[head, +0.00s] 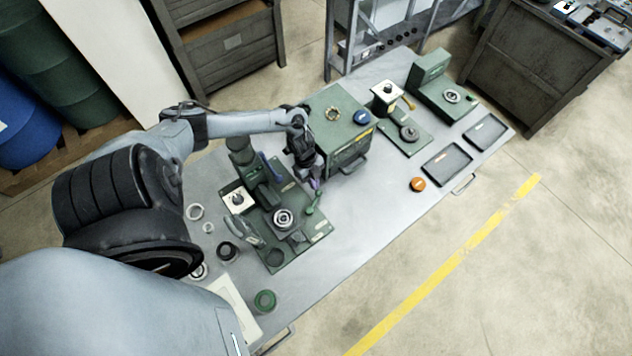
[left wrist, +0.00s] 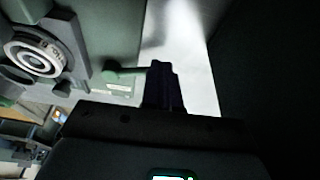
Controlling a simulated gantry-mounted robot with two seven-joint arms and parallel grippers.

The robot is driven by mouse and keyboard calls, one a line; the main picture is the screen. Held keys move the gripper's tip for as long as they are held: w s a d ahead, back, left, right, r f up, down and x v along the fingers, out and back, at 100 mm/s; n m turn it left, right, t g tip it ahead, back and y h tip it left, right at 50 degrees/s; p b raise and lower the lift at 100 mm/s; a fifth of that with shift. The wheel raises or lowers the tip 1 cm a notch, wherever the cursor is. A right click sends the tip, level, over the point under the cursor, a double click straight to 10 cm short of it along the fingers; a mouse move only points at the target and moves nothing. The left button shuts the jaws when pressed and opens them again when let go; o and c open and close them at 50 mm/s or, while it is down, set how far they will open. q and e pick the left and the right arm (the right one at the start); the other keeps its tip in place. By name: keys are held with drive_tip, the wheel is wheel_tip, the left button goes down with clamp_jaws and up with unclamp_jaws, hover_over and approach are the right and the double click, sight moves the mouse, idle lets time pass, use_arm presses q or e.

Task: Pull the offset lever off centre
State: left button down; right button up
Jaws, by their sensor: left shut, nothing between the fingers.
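The green ring grinder (head: 300,238) stands on the grey table, with a round ring fixture (head: 283,218) on its plate. A short green lever (head: 313,208) stands at its right edge; I take this as the offset lever. A blue-handled lever (head: 272,166) is further back on the machine. My left gripper (head: 317,186) points down just beside the green lever, shut and empty. In the left wrist view the closed fingers (left wrist: 164,88) are at the free end of the green lever (left wrist: 125,72). Whether they touch it I cannot tell. My right gripper is not in view.
A green box (head: 340,125) with a handle stands close behind my left gripper. Another green machine (head: 437,85) and dark trays (head: 447,164) are at the far right. An orange-topped round piece (head: 417,184) lies apart. The table right of the grinder is clear.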

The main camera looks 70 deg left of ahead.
use_arm(q)
drive_tip(key=shift+s+a, duration=0.2)
drive_tip(key=shift+a, duration=0.3)
drive_tip(key=a, duration=0.1)
drive_tip(key=a+r, duration=0.1)
drive_tip(key=s+a, duration=0.1)
drive_tip(key=shift+a+r, duration=0.15)
drive_tip(key=shift+r, duration=0.2)
drive_tip(key=v, duration=0.8)
drive_tip(key=shift+r, duration=0.45)
drive_tip(key=shift+s, duration=0.1)
